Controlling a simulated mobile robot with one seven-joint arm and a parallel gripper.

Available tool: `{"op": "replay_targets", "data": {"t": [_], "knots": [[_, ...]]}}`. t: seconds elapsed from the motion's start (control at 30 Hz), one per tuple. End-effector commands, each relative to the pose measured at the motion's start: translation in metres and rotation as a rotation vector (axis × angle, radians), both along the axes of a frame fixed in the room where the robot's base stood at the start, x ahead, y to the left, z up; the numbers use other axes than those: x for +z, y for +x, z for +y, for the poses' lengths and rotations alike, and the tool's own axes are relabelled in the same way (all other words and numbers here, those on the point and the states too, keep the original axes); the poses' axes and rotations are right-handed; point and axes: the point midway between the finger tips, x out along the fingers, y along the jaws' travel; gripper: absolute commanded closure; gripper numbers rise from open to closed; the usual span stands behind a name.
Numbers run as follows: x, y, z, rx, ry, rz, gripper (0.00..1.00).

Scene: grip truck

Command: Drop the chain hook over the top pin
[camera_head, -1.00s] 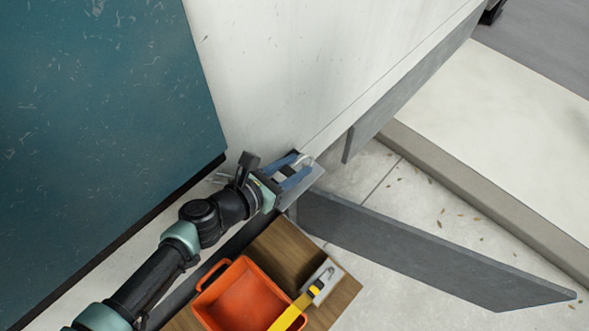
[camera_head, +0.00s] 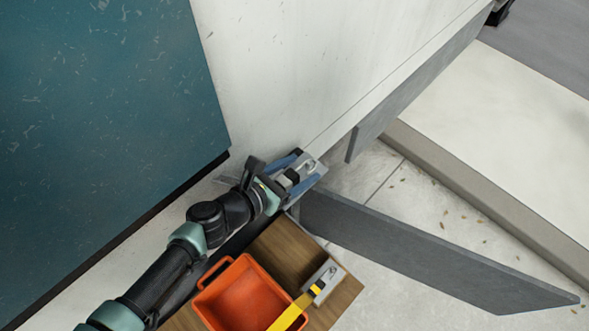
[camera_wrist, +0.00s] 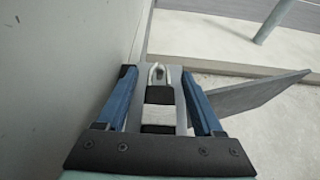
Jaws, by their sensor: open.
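My gripper (camera_head: 308,164) is at the truck's rear corner, with its two blue fingers spread apart. In the wrist view my gripper (camera_wrist: 158,74) has a finger on each side of a small pale metal loop, which looks like the chain hook (camera_wrist: 157,72). The hook also shows as a pale curved piece in the head view (camera_head: 310,163). Clear gaps show between the fingers and the hook's narrow base. A grey metal plate lies behind the hook. I cannot make out the top pin or whether the hook sits over it.
A dark grey tailgate panel (camera_head: 430,250) juts out to the right of my gripper. The white truck side (camera_head: 290,70) rises beside it. An orange bin (camera_head: 243,293) and a yellow-handled tool (camera_head: 290,315) are on a wooden surface (camera_head: 283,250) below.

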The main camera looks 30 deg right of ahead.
Motion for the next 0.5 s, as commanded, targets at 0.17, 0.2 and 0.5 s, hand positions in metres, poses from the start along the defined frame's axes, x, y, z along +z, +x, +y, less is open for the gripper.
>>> {"op": "replay_targets", "data": {"t": [0.17, 0.2, 0.5], "knots": [[0.000, 0.000, 0.001, 0.001, 0.001, 0.002, 0.31], [0.001, -0.001, 0.008, 0.003, 0.000, -0.001, 0.31], [0.027, -0.018, 0.064, 0.006, -0.002, -0.001, 0.31]]}}
